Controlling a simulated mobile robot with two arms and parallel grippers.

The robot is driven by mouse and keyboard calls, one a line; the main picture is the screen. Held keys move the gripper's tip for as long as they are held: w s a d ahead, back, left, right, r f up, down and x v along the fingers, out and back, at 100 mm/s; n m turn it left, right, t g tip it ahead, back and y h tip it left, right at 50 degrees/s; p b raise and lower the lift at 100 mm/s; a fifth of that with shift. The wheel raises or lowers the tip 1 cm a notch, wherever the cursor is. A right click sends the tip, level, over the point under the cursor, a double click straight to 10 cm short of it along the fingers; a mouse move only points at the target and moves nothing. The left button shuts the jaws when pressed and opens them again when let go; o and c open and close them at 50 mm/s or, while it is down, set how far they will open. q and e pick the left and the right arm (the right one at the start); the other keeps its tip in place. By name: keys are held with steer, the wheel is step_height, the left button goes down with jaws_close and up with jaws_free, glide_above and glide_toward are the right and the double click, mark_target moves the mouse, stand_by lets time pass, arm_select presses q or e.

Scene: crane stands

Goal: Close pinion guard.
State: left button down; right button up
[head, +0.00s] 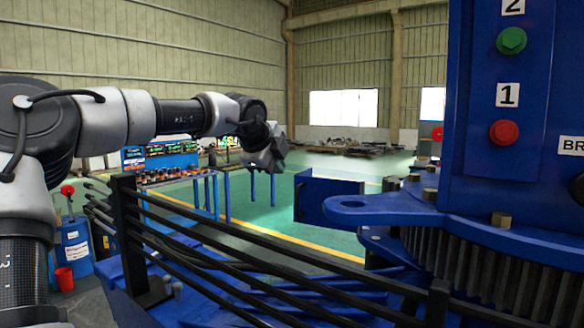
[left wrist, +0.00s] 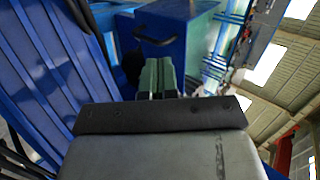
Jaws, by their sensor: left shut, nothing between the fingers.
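The pinion guard appears to be the blue plate (head: 328,196) standing out from the blue crane body at middle right in the head view. It looks swung open. Dark vertical gear teeth (head: 470,268) show uncovered to its right, under a blue flange. My left gripper (head: 272,162) is shut and empty, up and left of the plate and apart from it in the picture. In the left wrist view its closed greenish fingers (left wrist: 158,76) point toward a blue box with a dark handle (left wrist: 160,40); I cannot tell if this box is part of the guard. My right gripper is not in view.
Black rails (head: 220,262) run across the foreground below my left arm. A blue panel with a green button (head: 511,41) and a red button (head: 504,132) stands at right. Green floor behind is open.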

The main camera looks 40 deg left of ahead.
mark_target(296, 181)
arm_select(q)
steer(key=w+f+p, duration=0.1)
steer(key=w, duration=0.1)
steer(key=w+a+f+p, duration=0.1)
steer(key=w+p, duration=0.1)
steer(key=w+a+f+p, duration=0.1)
steer(key=w, duration=0.2)
steer(key=shift+a+f, duration=0.1)
steer(key=shift+f, duration=0.15)
steer(key=shift+w+p, duration=0.35)
steer(key=shift+p, duration=0.3)
steer(key=shift+w+a+f, duration=0.15)
steer(key=shift+w+a, duration=0.05)
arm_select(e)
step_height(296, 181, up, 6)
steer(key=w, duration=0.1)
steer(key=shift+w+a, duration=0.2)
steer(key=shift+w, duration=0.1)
